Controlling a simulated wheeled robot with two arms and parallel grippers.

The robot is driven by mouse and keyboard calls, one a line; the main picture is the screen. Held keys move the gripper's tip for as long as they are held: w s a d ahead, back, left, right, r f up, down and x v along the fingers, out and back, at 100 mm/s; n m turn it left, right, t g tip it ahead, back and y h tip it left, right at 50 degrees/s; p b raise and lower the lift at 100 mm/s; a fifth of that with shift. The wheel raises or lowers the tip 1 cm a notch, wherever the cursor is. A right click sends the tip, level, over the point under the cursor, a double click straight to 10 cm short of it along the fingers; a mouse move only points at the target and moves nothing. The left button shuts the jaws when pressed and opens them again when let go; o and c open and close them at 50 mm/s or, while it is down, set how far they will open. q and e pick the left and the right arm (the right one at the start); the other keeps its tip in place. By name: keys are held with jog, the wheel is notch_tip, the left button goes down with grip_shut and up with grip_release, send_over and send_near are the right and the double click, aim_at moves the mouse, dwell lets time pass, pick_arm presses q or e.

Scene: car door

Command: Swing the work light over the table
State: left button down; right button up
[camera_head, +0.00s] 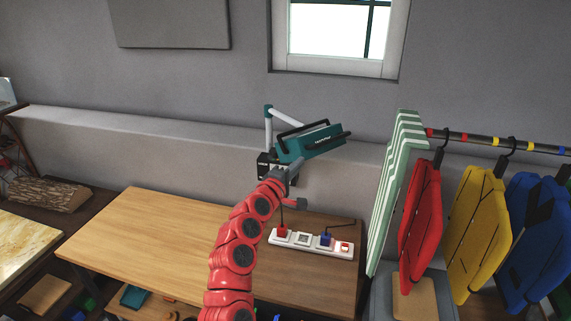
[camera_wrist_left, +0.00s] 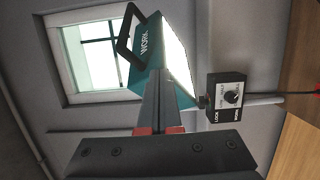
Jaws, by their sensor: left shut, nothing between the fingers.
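The teal work light (camera_head: 318,141) with a black handle hangs on a jointed arm (camera_head: 268,122) above the back edge of the wooden table (camera_head: 150,235). My left gripper (camera_head: 291,172) is just below and in front of the light's left part. In the left wrist view the shut fingers (camera_wrist_left: 160,85) overlap the lower part of the light (camera_wrist_left: 146,50), whose pale face shows bright. I cannot tell whether they touch it. A black box with a knob (camera_wrist_left: 228,97), marked LOCK, sits beside the light; part of it shows in the head view (camera_head: 263,166).
A white power strip (camera_head: 312,244) with plugs and cables lies on the table's right part. Red (camera_head: 420,225), yellow (camera_head: 477,235) and blue (camera_head: 535,235) hanging items stand at the right, beside a striped green panel (camera_head: 395,190). The table's left part is clear.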

pick_arm(q)
jog(key=shift+w+d, duration=0.2)
jog(key=shift+d, duration=0.4)
jog(key=shift+w+d, duration=0.15)
jog(key=shift+d, duration=0.4)
jog(key=shift+a, duration=0.1)
